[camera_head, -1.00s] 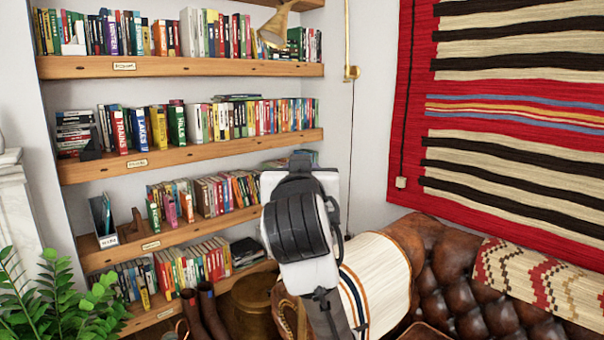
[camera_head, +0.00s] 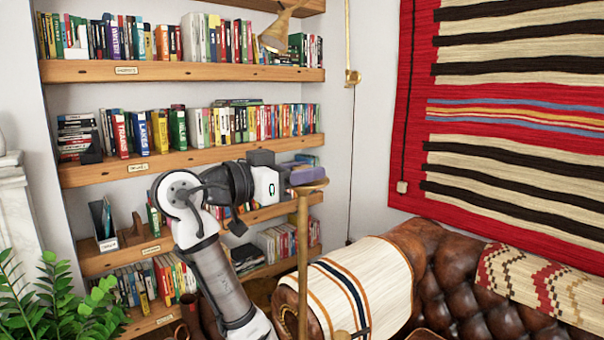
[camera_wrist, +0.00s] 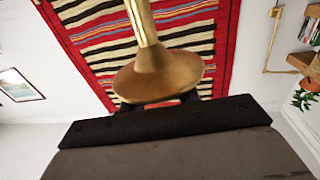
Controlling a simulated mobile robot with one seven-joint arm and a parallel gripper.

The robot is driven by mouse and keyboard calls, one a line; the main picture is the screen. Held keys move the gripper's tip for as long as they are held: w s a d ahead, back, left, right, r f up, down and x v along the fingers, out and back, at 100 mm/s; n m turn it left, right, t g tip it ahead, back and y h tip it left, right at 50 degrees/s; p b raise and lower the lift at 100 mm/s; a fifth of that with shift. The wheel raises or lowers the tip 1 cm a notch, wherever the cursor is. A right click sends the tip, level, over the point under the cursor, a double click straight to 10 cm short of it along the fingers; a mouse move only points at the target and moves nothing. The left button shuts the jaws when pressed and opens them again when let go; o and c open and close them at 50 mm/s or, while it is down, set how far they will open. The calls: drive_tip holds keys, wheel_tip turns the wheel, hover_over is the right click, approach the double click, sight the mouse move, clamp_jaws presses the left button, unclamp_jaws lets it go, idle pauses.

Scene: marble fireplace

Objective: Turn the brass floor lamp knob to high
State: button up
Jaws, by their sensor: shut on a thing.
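The brass floor lamp (camera_head: 303,250) is an upright brass pole with a flared disc at its top, in front of the leather sofa arm. The flared brass part also fills the upper middle of the wrist view (camera_wrist: 160,78). My gripper (camera_head: 291,180) reaches from the left to the top of the lamp, level with and just above the disc. It is shut on a part of the lamp there. The fingertips and the contact are mostly hidden, and I cannot make out the knob or its setting.
A full bookshelf (camera_head: 190,70) stands close behind my arm. The leather sofa (camera_head: 480,295) with a striped throw (camera_head: 355,290) is right of the lamp. A striped rug (camera_head: 510,120) hangs on the wall, beside a brass wall lamp (camera_head: 348,40). A plant (camera_head: 60,300) is lower left.

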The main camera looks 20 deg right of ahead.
drive_tip(key=m+g, duration=0.2)
drive_tip(key=g, duration=0.1)
drive_tip(key=m+g+p, duration=0.1)
drive_tip(key=m+g, duration=0.1)
drive_tip(key=g, duration=0.1)
drive_tip(key=m+g, duration=0.2)
drive_tip(key=g, duration=0.1)
drive_tip(key=shift+w+r+m+g+y, duration=0.15)
drive_tip(key=shift+m+g+y, duration=0.15)
drive_tip(key=shift+g, duration=0.1)
drive_tip(key=m+g+y+p, duration=0.1)
drive_tip(key=m+g, duration=0.1)
drive_tip(key=g, duration=0.1)
drive_tip(key=m+g+y+p, duration=0.1)
drive_tip(key=m+g+y, duration=0.1)
drive_tip(key=g, duration=0.1)
drive_tip(key=shift+y, duration=0.3)
drive_tip(key=shift+d+m+g+y+p, duration=0.1)
drive_tip(key=shift+m+g+y+p, duration=0.55)
drive_tip(key=shift+m+g+y, duration=0.25)
drive_tip(key=shift+f+m+g+y, duration=0.2)
drive_tip(key=shift+m+g+y, duration=0.1)
drive_tip(key=shift+m, duration=0.1)
drive_tip(key=o, duration=1)
drive_tip(key=shift+c, duration=0.2)
